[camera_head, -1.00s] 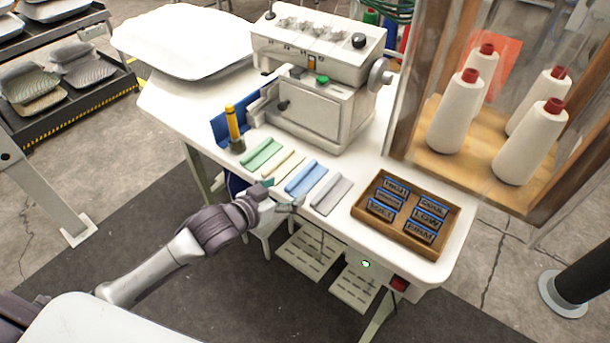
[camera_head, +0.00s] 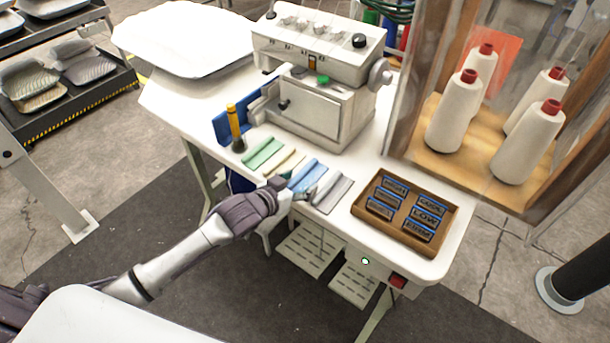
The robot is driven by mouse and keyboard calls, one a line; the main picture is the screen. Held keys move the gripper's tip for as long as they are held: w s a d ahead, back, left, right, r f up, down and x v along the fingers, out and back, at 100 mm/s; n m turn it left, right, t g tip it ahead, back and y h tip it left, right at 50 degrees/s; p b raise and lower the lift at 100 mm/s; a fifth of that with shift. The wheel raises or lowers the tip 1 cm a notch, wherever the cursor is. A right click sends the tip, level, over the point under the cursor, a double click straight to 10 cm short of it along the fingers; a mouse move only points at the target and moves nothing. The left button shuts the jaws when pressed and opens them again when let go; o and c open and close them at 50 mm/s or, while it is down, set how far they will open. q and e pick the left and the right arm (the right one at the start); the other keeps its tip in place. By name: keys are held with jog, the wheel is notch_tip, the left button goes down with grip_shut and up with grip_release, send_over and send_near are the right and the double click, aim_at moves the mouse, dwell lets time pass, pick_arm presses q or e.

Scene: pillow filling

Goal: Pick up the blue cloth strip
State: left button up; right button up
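The blue cloth strip (camera_head: 308,174) lies on the white table between a cream strip (camera_head: 289,164) on its left and a grey strip (camera_head: 332,194) on its right. A green strip (camera_head: 263,153) lies further left. My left gripper (camera_head: 303,193) is at the near end of the blue strip, by the table's front edge, and partly covers that end. The fingers are small here and partly hidden by the wrist, so I cannot tell whether they are open or touching the cloth. My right gripper is not in view.
A sewing machine (camera_head: 316,98) stands behind the strips. A yellow-handled tool (camera_head: 235,128) stands to their left. A wooden tray (camera_head: 364,209) of labelled blocks is on the right. White thread cones (camera_head: 453,112) stand on a wooden shelf (camera_head: 425,150). A white pillow (camera_head: 185,40) lies back left.

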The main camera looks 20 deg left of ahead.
pick_arm(q)
jog(key=c, duration=0.6)
jog(key=shift+c, duration=0.2)
